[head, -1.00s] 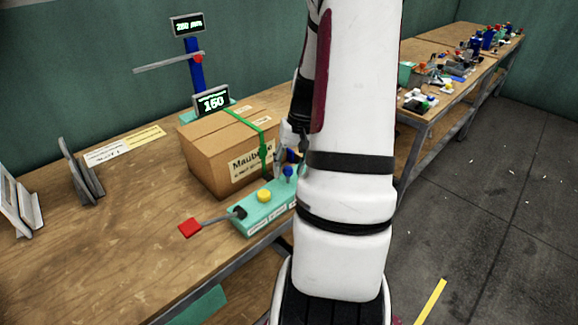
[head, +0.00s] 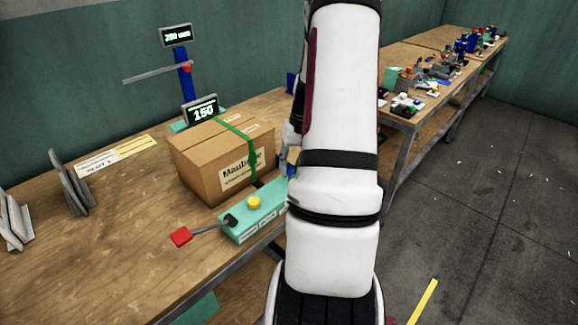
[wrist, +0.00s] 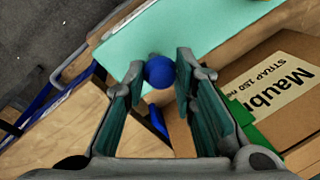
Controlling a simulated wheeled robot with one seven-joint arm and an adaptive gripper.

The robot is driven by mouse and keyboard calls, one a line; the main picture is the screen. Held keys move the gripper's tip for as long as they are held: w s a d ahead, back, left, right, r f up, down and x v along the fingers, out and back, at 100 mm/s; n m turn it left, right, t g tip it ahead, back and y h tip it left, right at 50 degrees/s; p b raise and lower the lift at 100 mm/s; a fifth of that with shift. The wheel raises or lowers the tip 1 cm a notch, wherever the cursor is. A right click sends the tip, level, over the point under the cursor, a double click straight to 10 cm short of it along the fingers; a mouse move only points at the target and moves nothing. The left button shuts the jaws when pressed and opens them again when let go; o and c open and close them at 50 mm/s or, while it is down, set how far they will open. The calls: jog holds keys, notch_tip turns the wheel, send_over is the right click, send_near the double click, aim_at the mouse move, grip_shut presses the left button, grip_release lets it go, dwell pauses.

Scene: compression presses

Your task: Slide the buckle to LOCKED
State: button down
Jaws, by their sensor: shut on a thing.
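A brown cardboard box (head: 205,165) stands on the bench with a green strap (head: 252,160) around it; the strap also shows in the wrist view (wrist: 262,128). A teal control panel (head: 242,228) lies in front of the box, with a yellow button (head: 254,202) and a red-ended lever (head: 181,237). My gripper (wrist: 160,74) is shut on a round blue knob (wrist: 159,72) at the teal panel's edge. I cannot make out a LOCKED marking or tell which part is the buckle.
A blue post (head: 184,75) with a grey bar and a display (head: 200,110) reading 150 stands behind the box. Grey plates (head: 72,185) stand at the left. The bench (head: 110,240) is clear at front left. Another cluttered bench (head: 400,120) lies at the right.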

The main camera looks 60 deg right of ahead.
jog(key=c, duration=1.3)
grip_release()
jog(key=shift+d, duration=0.25)
notch_tip(320, 180, up, 12)
jog(key=s+d, duration=0.1)
jog(key=shift+s+d, duration=0.25)
jog(key=shift+s, duration=0.15)
jog(key=shift+f, duration=0.1)
jog(key=w+a+r+n+h, duration=0.1)
jog(key=w+a+r, duration=0.1)
jog(key=a+r, duration=0.35)
jog(key=w+a+r+n, duration=0.2)
jog(key=a, duration=0.7)
jog(key=w+a+r+n+h, duration=0.1)
jog(key=a+r, duration=0.3)
jog(key=a, duration=0.4)
jog(key=s+a+n+t, duration=0.1)
jog(key=s+a+n, duration=0.1)
jog(key=s+a, duration=0.3)
jog(key=s+a+n+t, duration=0.1)
jog(key=s+a+n, duration=0.2)
jog(key=a, duration=1)
jog(key=s, duration=0.3)
jog(key=shift+a+r+t, duration=0.25)
jog(key=shift+r+t, duration=0.05)
jog(key=shift+r, duration=0.1)
